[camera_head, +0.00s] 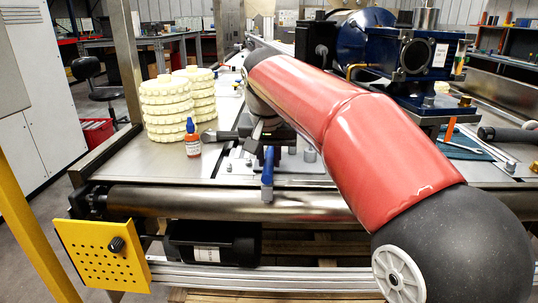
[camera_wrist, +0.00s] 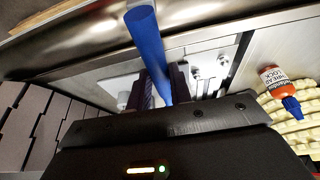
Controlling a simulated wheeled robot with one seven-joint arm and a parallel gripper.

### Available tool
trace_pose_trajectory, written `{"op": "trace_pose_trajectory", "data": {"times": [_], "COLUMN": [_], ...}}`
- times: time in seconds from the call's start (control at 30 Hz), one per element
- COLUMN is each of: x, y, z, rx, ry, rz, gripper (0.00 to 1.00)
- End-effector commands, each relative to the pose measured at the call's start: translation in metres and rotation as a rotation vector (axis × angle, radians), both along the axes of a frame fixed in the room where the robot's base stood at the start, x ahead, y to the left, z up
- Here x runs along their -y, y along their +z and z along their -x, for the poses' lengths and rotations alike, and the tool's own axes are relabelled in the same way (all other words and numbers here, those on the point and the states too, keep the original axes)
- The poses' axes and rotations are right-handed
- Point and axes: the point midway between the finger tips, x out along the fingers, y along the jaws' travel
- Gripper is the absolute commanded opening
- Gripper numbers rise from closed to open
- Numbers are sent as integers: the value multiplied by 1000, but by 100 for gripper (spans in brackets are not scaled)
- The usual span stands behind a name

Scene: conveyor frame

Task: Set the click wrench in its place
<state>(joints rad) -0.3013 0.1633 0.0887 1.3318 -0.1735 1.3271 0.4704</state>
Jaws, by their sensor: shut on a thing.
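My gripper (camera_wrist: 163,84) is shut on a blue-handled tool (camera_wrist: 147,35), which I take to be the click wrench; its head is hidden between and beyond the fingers. In the head view the blue handle (camera_head: 267,168) hangs down near the conveyor's front roller, with a grey end at the bottom. My gripper (camera_head: 268,135) there is partly hidden by my red arm, above a metal plate (camera_head: 235,168) with bolts and small fittings. Whether the tool touches the plate cannot be told.
A red thread-lock bottle (camera_head: 192,141) with a blue cap stands left of my gripper, before stacked cream rings (camera_head: 165,105). A black-handled item (camera_head: 220,135) lies close by. A blue pump unit (camera_head: 400,60) is at back right; a blue mat (camera_head: 462,147) with tools is at right.

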Motion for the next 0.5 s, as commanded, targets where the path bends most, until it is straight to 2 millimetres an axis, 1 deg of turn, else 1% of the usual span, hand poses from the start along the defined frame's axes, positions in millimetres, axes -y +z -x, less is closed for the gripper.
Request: {"op": "trace_pose_trajectory", "data": {"times": [0.2,0.5], "x": [0,0], "y": [-6,-7], "z": [0,0], "rx": [2,2], "ry": [0,0], "rz": [-1,-1], "gripper": [0,0]}}
